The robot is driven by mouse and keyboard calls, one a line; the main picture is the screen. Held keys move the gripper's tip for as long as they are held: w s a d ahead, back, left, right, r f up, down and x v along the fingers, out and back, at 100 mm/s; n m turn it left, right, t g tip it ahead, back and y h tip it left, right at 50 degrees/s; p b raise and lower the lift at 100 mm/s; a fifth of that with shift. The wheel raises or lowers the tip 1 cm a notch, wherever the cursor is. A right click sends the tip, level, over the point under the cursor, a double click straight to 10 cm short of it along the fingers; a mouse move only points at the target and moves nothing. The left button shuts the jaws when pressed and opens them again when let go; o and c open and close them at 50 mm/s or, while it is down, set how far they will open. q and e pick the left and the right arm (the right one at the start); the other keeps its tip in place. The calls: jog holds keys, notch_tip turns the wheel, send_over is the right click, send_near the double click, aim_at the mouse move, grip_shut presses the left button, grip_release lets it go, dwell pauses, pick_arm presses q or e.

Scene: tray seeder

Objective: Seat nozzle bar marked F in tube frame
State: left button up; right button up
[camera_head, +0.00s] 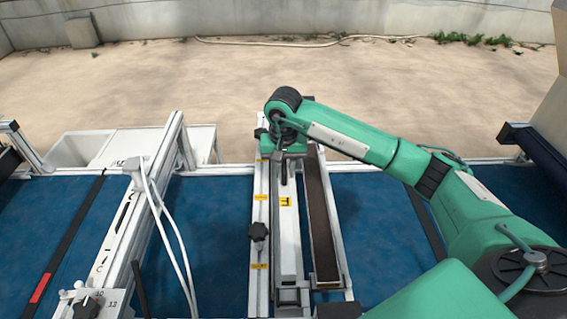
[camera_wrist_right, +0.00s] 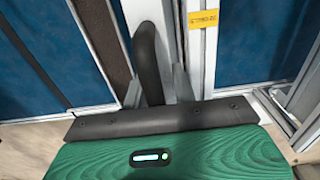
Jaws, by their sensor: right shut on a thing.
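The nozzle bar marked F (camera_head: 288,250) is a long pale bar with a yellow F label, lying lengthwise between pale rails. My right gripper (camera_head: 284,165) is over its far end, shut on its dark handle; the handle loop (camera_wrist_right: 148,55) shows close up in the right wrist view. The rails on either side look like the tube frame; the left rail (camera_head: 260,218) has yellow labels and black knobs. I cannot tell whether the bar touches its seat. My left gripper is not in view.
A dark strip (camera_head: 321,220) lies right of the bar. A white gantry (camera_head: 135,225) with hoses stands to the left, over the blue bed (camera_head: 210,215). White bins (camera_head: 75,150) are behind it. My right arm covers the right side.

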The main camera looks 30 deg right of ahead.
jog(key=shift+f, duration=0.5)
jog(key=shift+f+b, duration=0.95)
jog(key=shift+b, duration=0.05)
jog(key=shift+f+b, duration=1.45)
jog(key=shift+f+b, duration=0.2)
jog(key=shift+b, duration=0.1)
jog(key=o, duration=1.1)
jog(key=shift+s, duration=0.1)
